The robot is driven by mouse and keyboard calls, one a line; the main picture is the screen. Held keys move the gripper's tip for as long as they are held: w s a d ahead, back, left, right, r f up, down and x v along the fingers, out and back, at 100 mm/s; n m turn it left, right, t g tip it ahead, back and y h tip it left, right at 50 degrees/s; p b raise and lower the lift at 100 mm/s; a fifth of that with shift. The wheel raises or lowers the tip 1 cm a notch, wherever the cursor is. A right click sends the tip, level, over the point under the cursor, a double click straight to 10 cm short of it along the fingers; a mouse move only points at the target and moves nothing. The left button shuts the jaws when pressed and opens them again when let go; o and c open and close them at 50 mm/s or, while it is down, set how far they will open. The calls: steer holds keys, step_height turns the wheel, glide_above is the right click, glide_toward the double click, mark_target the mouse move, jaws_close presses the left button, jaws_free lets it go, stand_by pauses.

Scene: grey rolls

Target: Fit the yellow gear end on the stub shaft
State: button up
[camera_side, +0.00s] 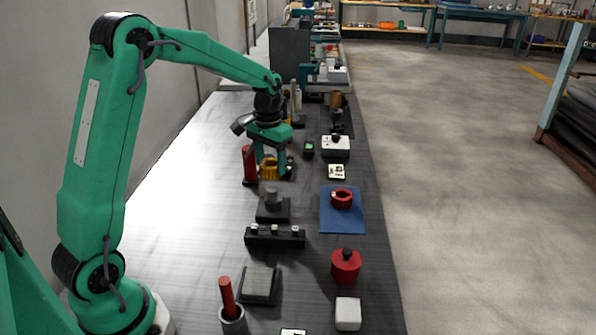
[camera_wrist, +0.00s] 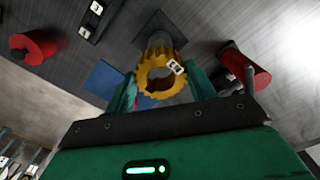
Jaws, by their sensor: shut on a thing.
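The yellow gear end (camera_side: 268,169) is a ring with a toothed rim and an open bore. In the wrist view the yellow gear end (camera_wrist: 153,82) sits between the two green fingers of my gripper (camera_wrist: 163,88), bore facing the camera. My gripper (camera_side: 271,163) is shut on it. The grey stub shaft (camera_side: 273,194) stands upright on a dark square base (camera_side: 273,211), nearer the side camera than the gear. The gear is apart from the shaft in the side view; its height above the bench is hard to tell.
A tall red cylinder (camera_side: 249,164) stands close left of my gripper. A red ring (camera_side: 342,198) lies on a blue mat (camera_side: 342,222) to the right. Bare bench (camera_side: 185,185) lies left.

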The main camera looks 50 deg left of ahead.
mark_target(272, 189)
steer(key=shift+f, duration=1.7)
steer(key=shift+f, duration=2.25)
stand_by(0.5)
steer(key=o, duration=1.3)
steer(key=shift+r, duration=3.95)
